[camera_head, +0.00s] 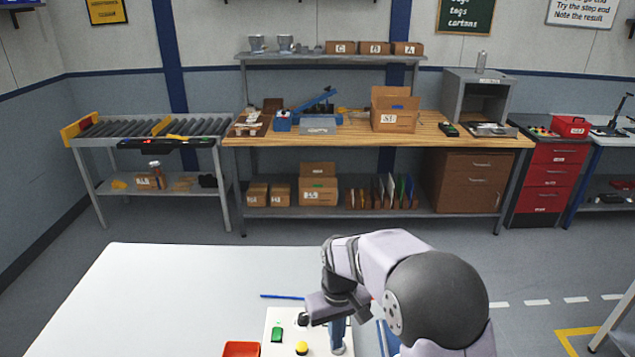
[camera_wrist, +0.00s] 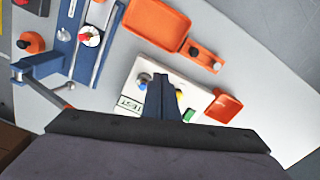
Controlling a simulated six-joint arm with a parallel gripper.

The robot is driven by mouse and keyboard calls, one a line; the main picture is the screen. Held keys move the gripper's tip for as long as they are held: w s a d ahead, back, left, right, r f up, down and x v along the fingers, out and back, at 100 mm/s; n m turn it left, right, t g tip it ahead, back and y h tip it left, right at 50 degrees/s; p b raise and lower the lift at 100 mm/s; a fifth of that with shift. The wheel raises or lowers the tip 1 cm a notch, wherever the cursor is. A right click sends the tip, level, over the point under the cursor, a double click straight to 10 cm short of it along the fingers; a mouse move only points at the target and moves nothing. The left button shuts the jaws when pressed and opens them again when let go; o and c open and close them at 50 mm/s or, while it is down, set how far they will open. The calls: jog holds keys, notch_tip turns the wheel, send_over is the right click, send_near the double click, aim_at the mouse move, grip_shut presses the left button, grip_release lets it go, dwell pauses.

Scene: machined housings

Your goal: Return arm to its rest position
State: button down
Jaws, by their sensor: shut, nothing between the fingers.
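My gripper (camera_wrist: 167,80) shows in the wrist view as a narrow blue-grey pair of fingers pressed together, with nothing between them. It points toward a white panel (camera_wrist: 147,72) with a TEST label, a green button (camera_wrist: 188,115) and a yellow button (camera_wrist: 179,93). In the head view my arm bends over the white table, and my gripper (camera_head: 337,340) hangs down at the right side of the panel (camera_head: 284,349). I cannot tell how far above the panel the fingertips are.
In the wrist view, orange trays (camera_wrist: 157,24) (camera_wrist: 223,106) lie beside the panel, and a blue fixture (camera_wrist: 84,40) with rails stands at the left. A blue rod (camera_head: 282,296) lies behind the panel. The table (camera_head: 170,290) is clear at the left.

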jog(key=s+d+m, duration=0.2)
jog(key=s+d, duration=0.3)
jog(key=s, duration=0.4)
jog(key=s+d+r+m, duration=0.1)
jog(key=s+d, duration=0.4)
jog(key=s, duration=0.5)
jog(key=shift+s+d+r+m, duration=0.2)
jog(key=shift+d+m, duration=0.2)
jog(key=shift+m, duration=0.1)
jog(key=c, duration=2.4)
grip_release()
jog(key=shift+c, duration=0.2)
